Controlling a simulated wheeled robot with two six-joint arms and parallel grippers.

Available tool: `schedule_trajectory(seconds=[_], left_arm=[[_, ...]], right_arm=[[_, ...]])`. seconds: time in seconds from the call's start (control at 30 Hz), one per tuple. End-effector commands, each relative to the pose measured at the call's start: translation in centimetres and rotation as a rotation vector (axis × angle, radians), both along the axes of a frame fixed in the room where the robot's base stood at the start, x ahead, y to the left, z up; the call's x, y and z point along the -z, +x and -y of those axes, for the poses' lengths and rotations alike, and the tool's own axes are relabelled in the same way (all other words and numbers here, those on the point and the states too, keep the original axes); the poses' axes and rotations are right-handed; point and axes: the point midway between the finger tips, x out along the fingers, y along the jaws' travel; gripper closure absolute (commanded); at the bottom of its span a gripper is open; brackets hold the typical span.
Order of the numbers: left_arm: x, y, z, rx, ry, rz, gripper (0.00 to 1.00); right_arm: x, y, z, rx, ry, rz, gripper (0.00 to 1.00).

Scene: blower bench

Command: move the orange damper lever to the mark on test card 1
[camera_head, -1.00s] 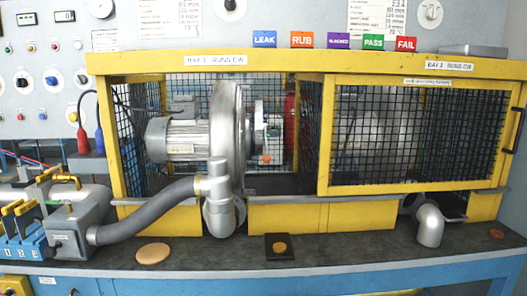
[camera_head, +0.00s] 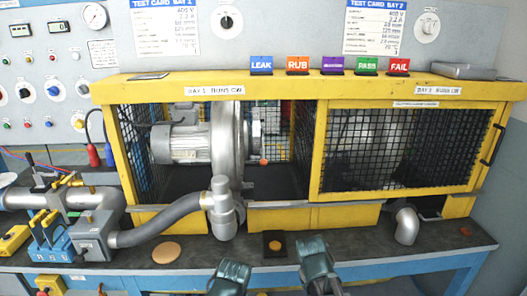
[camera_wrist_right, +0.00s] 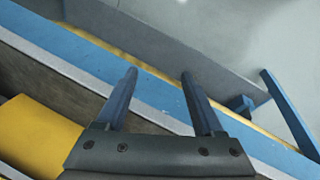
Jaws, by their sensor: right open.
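A small orange tip (camera_head: 264,161), likely the damper lever, shows beside the silver inlet fittings of the blower (camera_head: 226,140) in the left bay. The lever's shape and scale are too small to read. Test card 1 (camera_head: 165,27) hangs on the back wall, its mark not readable. My right gripper (camera_wrist_right: 158,76) is open and empty in the right wrist view, above the blue bench edge. In the head view, teal parts of my left arm (camera_head: 230,276) and right arm (camera_head: 315,262) show at the bottom edge. The left fingertips cannot be made out.
A yellow frame (camera_head: 300,91) surrounds both bays. The left bay's front is open; a mesh panel (camera_head: 400,150) covers the right bay. A grey hose (camera_head: 160,228) runs before the left bay. A tan disc (camera_head: 166,252) and a black plate (camera_head: 285,251) lie on the bench.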

Motion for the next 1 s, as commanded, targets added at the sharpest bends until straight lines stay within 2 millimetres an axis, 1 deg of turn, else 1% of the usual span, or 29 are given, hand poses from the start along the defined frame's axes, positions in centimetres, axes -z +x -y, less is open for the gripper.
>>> schedule_trajectory(seconds=[0.03, 0.17, 0.2, 0.27, 0.33, 0.37, 0.4, 0.43, 0.5, 0.57, 0.6, 0.7, 0.8, 0.9, 1.0], left_arm=[[-0.1, 0.0, 0.0, 0.000, 0.000, 0.000, 0.53], [0.1, 0.0, 0.0, 0.000, 0.000, 0.000, 0.53], [0.1, 0.0, 0.0, 0.000, 0.000, 0.000, 0.53], [0.1, 0.0, 0.0, 0.000, 0.000, 0.000, 0.53], [0.1, 0.0, 0.0, 0.000, 0.000, 0.000, 0.53], [0.1, 0.0, 0.0, 0.000, 0.000, 0.000, 0.53], [0.1, 0.0, 0.0, 0.000, 0.000, 0.000, 0.53], [0.1, 0.0, 0.0, 0.000, 0.000, 0.000, 0.53], [0.1, 0.0, 0.0, 0.000, 0.000, 0.000, 0.53], [0.1, 0.0, 0.0, 0.000, 0.000, 0.000, 0.53], [0.1, 0.0, 0.0, 0.000, 0.000, 0.000, 0.53], [0.1, 0.0, 0.0, 0.000, 0.000, 0.000, 0.53], [0.1, 0.0, 0.0, 0.000, 0.000, 0.000, 0.53], [0.1, 0.0, 0.0, 0.000, 0.000, 0.000, 0.53], [0.1, 0.0, 0.0, 0.000, 0.000, 0.000, 0.53]], right_arm=[[-0.7, 2.1, 0.4, -0.091, -0.078, 0.026, 0.30], [-2.5, 6.5, 1.3, -0.339, -0.308, 0.077, 0.30], [-3.3, 7.9, 1.4, -0.421, -0.385, 0.089, 0.30], [-4.7, 10.2, 1.3, -0.548, -0.512, 0.099, 0.30], [-6.7, 13.1, 0.7, -0.716, -0.685, 0.104, 0.30], [-7.7, 14.4, 0.3, -0.795, -0.771, 0.101, 0.30], [-9.2, 16.3, -0.6, -0.908, -0.898, 0.091, 0.30], [-10.4, 17.8, -1.4, -0.994, -1.000, 0.079, 0.30], [-13.0, 20.6, -3.7, -1.177, -1.231, 0.038, 0.30], [-14.9, 22.4, -5.8, -1.305, -1.409, -0.005, 0.30], [-16.0, 23.4, -7.1, -1.378, -1.519, -0.038, 0.30], [-18.2, 25.3, -10.6, -1.527, -1.766, -0.125, 0.30], [-19.7, 26.5, -13.6, -1.629, -1.965, -0.209, 0.30], [-20.5, 27.1, -15.5, -1.686, -2.094, -0.274, 0.30], [-20.9, 27.3, -16.3, -1.709, -2.150, -0.306, 0.30]])
